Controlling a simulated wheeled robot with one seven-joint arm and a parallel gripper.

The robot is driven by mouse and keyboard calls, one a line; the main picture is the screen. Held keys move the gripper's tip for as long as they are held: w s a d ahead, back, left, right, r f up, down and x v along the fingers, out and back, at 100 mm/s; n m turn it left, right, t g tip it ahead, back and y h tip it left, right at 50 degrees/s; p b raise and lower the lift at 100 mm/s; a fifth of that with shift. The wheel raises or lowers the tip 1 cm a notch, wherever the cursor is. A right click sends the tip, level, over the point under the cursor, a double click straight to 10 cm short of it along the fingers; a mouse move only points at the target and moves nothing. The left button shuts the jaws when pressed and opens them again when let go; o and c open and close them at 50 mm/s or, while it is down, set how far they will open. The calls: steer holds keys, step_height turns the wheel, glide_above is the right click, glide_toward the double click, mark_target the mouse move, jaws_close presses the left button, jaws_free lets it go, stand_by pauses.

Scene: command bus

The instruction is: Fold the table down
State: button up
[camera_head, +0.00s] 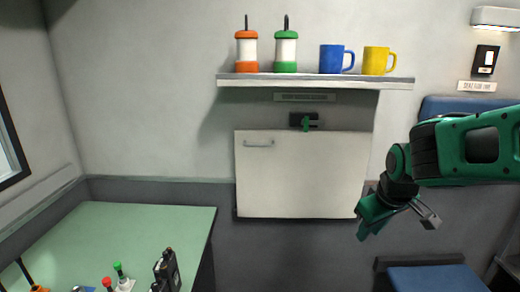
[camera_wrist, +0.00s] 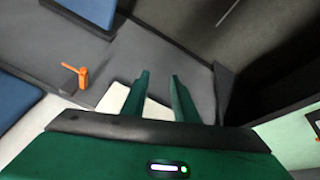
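The table is a white panel (camera_head: 305,180) standing upright, flat against the wall under the shelf. It has a grey bar handle (camera_head: 258,143) near its upper left corner. A green latch (camera_head: 306,122) on a dark mount sits at the middle of its top edge. My gripper (camera_head: 398,222) is to the right of the panel's lower right corner, touching nothing that I can see. In the wrist view my gripper (camera_wrist: 159,78) has its two green fingers apart with nothing between them. The handle and latch cannot be made out in the wrist view.
A wall shelf (camera_head: 310,82) above the panel holds an orange lantern (camera_head: 246,52), a green lantern (camera_head: 286,52), a blue mug (camera_head: 331,60) and a yellow mug (camera_head: 375,61). A green desk (camera_head: 130,232) stands at left. A blue seat (camera_head: 435,279) is at lower right.

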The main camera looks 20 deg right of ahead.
steer(key=w+a+r+n+t, duration=0.2)
steer(key=w+a+n+t, duration=0.15)
steer(key=w, duration=0.35)
steer(key=w+a+r+n+t, duration=0.2)
steer(key=w+n, duration=0.3)
steer(key=w, duration=0.3)
steer(key=n+t+y, duration=0.3)
steer(key=n+t, duration=0.3)
steer(key=n, duration=0.3)
glide_toward(260, 146)
steer(key=x, duration=0.9)
steer(key=shift+c, duration=0.4)
jaws_close()
steer(key=shift+s+f, duration=0.1)
steer(key=shift+f, duration=0.05)
